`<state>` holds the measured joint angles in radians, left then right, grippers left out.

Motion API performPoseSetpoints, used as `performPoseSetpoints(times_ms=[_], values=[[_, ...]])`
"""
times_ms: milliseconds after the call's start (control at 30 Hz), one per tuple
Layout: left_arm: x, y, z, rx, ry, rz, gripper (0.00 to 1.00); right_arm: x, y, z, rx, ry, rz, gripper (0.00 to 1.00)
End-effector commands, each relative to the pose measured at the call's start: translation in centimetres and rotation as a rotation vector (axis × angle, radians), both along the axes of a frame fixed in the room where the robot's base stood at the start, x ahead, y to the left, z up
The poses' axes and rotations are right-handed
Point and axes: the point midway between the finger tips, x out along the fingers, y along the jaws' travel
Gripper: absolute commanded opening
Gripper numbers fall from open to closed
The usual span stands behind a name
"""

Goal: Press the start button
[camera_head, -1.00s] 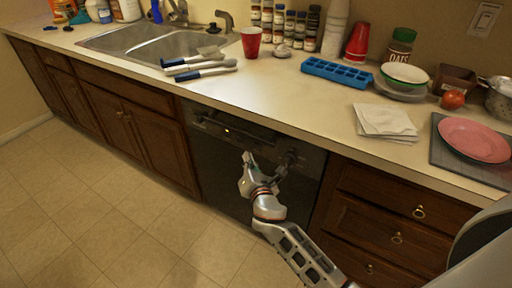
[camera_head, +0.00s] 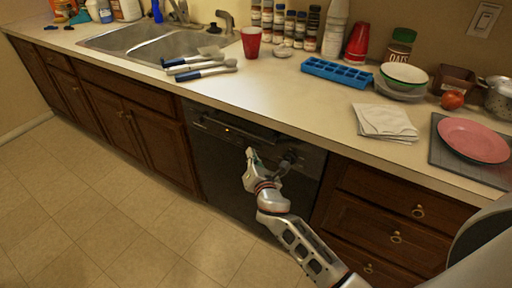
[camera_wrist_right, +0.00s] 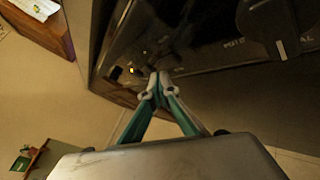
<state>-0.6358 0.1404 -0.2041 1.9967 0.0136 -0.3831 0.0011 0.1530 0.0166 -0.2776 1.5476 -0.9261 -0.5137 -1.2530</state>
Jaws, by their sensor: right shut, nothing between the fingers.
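The black dishwasher (camera_head: 225,165) is set under the counter, with its control panel (camera_head: 235,129) along the top of the door. In the right wrist view the panel (camera_wrist_right: 195,50) shows a small lit orange light (camera_wrist_right: 131,70), small markings and a dark round knob (camera_wrist_right: 268,22). I cannot tell which mark is the start button. My right gripper (camera_head: 249,153) is in front of the panel. Its closed, empty fingertips (camera_wrist_right: 158,82) are close to the panel, just right of and below the orange light in the wrist view; contact cannot be told. My left gripper is out of view.
Wooden drawers (camera_head: 372,226) stand to the right. The tiled floor (camera_head: 90,215) in front is clear.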

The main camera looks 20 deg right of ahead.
Motion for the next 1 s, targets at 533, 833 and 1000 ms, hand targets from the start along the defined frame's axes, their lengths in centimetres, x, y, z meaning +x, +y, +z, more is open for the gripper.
performPoseSetpoints(times_ms=[533,833,1000], values=[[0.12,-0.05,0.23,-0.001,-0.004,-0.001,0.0,-0.01,0.02,0.0,0.0,0.0,0.0,0.0],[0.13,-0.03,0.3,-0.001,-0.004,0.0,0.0,0.22,-0.27,0.08,-0.001,-0.001,0.0,0.0],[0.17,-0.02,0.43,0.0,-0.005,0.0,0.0,0.54,-0.68,0.11,-0.001,-0.001,0.0,0.0]])
